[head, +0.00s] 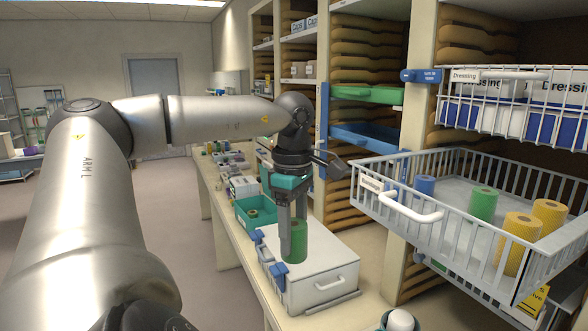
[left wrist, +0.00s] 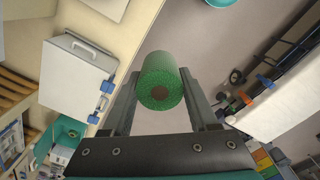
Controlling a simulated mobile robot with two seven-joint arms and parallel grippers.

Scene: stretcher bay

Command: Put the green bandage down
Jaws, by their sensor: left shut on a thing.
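My left gripper (head: 293,225) points down in the head view and is shut on the green bandage (head: 297,242), a green roll. In the left wrist view the green bandage (left wrist: 160,80) sits between the two fingers of the left gripper (left wrist: 162,95). In the head view the roll appears in front of or over the white case (head: 325,275) on the counter. The left wrist view shows the white case (left wrist: 65,75) off to the left of the roll, apart from it. My right gripper is not in view.
A wire basket (head: 430,222) at right holds a blue roll (head: 424,187), another green roll (head: 483,204) and yellow rolls (head: 549,217). A second basket (head: 510,90) hangs above. A green bin (head: 256,213) stands behind the case on the counter (head: 374,251).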

